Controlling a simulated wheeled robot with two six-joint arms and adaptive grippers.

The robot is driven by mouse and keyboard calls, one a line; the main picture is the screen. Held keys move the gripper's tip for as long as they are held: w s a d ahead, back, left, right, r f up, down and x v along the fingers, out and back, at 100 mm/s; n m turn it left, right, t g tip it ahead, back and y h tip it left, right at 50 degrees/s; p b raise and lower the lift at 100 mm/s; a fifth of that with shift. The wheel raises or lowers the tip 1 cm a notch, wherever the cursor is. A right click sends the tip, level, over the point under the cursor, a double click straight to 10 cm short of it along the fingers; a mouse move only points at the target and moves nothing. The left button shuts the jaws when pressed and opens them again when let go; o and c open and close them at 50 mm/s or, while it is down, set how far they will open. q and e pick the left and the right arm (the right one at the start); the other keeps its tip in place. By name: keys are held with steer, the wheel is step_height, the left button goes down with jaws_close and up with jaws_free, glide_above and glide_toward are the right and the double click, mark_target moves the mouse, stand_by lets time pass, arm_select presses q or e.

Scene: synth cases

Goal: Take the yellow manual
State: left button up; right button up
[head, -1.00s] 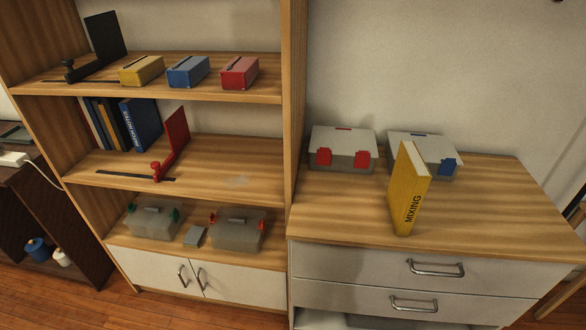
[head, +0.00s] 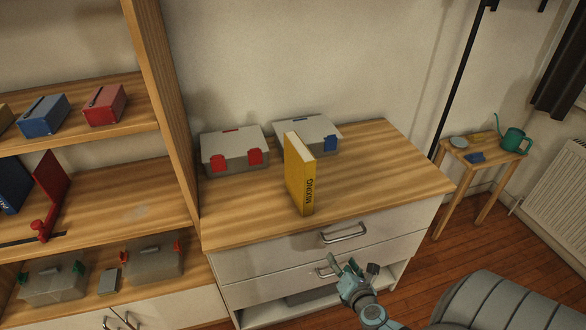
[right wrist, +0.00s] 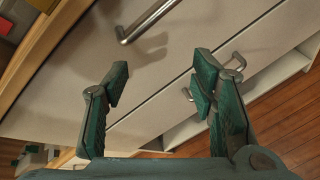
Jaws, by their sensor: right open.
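The yellow manual (head: 299,178) stands upright on the wooden top of the drawer cabinet (head: 375,165), with MIXING on its spine. It is near the front edge of the top, in front of two grey boxes. My right gripper (head: 352,268) is in front of the cabinet drawers, lower than the manual and to its right, apart from it. In the right wrist view my right gripper (right wrist: 161,72) is open and empty, facing the drawer fronts. My left gripper is not in view.
A grey box with red latches (head: 235,152) and one with a blue latch (head: 308,134) stand behind the manual. Drawer handles (head: 345,233) stick out near my right gripper. A shelf upright (head: 165,100) rises at left. The top right of the manual is clear.

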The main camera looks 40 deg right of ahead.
mark_target(302, 181)
steer(key=w+a+r+n+t+y+p, duration=0.1)
steer(key=w+r+n+t, duration=0.3)
steer(key=r, duration=0.5)
steer(key=w+a+r+n+t, duration=0.1)
steer(key=w+a+r+n, duration=0.15)
steer(key=r+n, duration=0.45)
steer(key=shift+m, duration=0.7)
steer(key=x, duration=0.4)
steer(key=r+b+x, duration=0.1)
steer(key=x, duration=0.4)
steer(key=b+x, duration=0.1)
steer(key=x, duration=0.3)
steer(key=shift+w+d+r, duration=0.3)
steer(key=shift+w, duration=0.1)
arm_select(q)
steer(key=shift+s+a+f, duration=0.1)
arm_select(e)
steer(key=shift+w, duration=0.1)
steer(key=shift+r, duration=0.15)
jaws_close()
